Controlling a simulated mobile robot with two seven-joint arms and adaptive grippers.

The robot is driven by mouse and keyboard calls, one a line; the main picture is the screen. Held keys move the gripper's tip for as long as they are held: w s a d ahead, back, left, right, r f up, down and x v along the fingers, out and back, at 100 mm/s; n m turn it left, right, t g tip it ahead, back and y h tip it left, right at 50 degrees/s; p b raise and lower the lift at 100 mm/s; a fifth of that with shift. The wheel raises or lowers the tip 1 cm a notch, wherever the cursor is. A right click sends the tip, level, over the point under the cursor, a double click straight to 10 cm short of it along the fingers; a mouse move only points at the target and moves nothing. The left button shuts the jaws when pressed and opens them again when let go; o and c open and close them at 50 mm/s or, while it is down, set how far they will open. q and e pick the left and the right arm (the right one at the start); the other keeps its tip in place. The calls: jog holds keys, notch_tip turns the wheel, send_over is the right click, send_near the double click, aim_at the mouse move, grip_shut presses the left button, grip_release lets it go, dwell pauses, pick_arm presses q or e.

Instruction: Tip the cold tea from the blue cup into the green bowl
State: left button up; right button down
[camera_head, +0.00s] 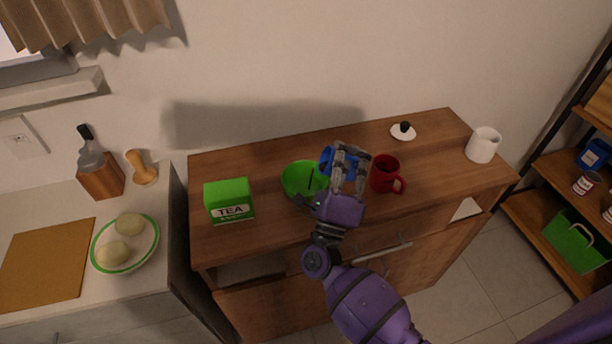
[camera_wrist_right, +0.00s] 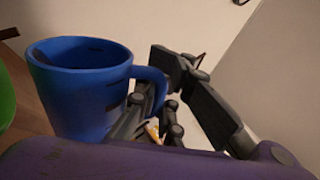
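The blue cup (camera_head: 325,158) stands on the wooden cabinet top, partly hidden behind my right gripper (camera_head: 350,165). In the right wrist view the blue cup (camera_wrist_right: 80,90) looks upright, with its handle toward my right gripper (camera_wrist_right: 170,105). The fingers are spread apart, with the handle reaching in between them; I see no firm grip on it. The tea inside cannot be made out. The green bowl (camera_head: 294,181) sits just left of the gripper on the same top; its edge shows at the left of the wrist view. My left gripper is not in view.
A red mug (camera_head: 384,174) stands close right of the gripper. A green tea box (camera_head: 229,201) is left of the bowl. A white saucer with a dark item (camera_head: 403,132) and a white jug (camera_head: 483,145) stand farther right. The wall is close behind.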

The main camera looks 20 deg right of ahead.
jog(key=shift+r, duration=0.15)
jog(key=shift+w+a+r+n+t+y+p, duration=0.15)
jog(key=shift+a+n+t+y+p, duration=0.3)
jog(key=shift+n, duration=0.45)
jog(key=shift+y, duration=0.25)
jog(key=shift+r+n, duration=0.1)
jog(key=shift+n, duration=0.2)
jog(key=shift+a+r, duration=0.1)
jog(key=shift+a, duration=0.05)
jog(key=shift+w+a+n+t, duration=0.1)
jog(key=shift+a+n+t, duration=0.15)
jog(key=shift+n+t, duration=0.1)
jog(key=shift+y, duration=0.3)
jog(key=shift+a+n, duration=0.15)
jog(key=shift+n, duration=0.1)
jog(key=shift+w+a+r+n+t+y, duration=0.15)
jog(key=shift+a+n+t+y, duration=0.15)
jog(key=shift+a+n+y, duration=0.1)
